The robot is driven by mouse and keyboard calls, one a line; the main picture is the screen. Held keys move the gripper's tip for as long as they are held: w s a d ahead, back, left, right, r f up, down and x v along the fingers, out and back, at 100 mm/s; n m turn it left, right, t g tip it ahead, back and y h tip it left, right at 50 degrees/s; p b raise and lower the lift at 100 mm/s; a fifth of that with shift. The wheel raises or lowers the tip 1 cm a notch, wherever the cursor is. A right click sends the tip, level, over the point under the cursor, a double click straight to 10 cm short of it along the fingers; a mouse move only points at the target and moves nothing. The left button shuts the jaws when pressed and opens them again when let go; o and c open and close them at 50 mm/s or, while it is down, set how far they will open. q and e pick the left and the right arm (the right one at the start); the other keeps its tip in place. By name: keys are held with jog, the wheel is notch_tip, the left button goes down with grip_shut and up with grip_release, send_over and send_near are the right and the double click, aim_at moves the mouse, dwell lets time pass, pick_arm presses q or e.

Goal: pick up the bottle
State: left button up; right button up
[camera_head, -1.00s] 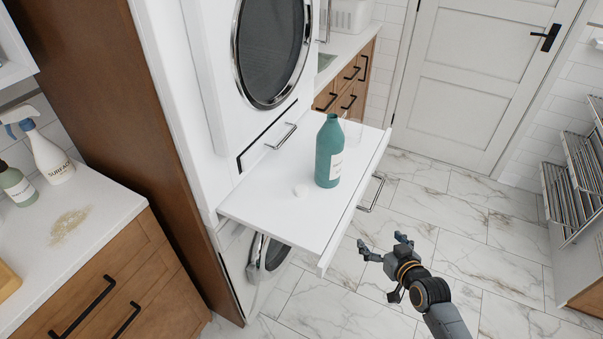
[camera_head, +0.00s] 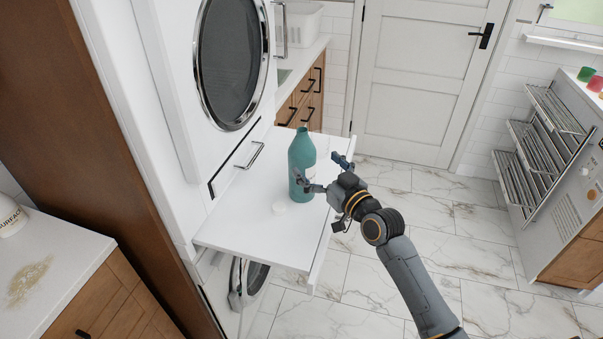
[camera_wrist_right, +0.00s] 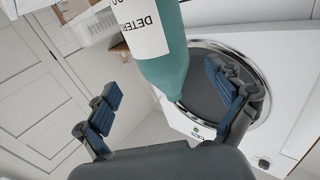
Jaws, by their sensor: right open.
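The teal bottle (camera_head: 301,160) with a white label stands upright on the white pull-out shelf (camera_head: 250,236). My left gripper is not in view.
A washer-dryer stack (camera_head: 232,62) rises behind the shelf at left. A counter with a brown stain (camera_head: 28,280) is at lower left. A drying rack (camera_head: 545,150) stands at right. Marble floor (camera_head: 440,215) is open between shelf and door (camera_head: 415,80).

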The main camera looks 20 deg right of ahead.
aim_at(303, 153)
jog(key=x, duration=0.3)
jog(key=p+x, duration=0.1)
jog(key=x, duration=0.2)
jog(key=shift+s+a+f, duration=0.15)
jog(key=shift+a, duration=0.05)
jog(key=shift+s+d, duration=0.1)
jog(key=shift+c, duration=1.1)
jog(key=c, duration=1.7)
jog(key=shift+r, duration=0.2)
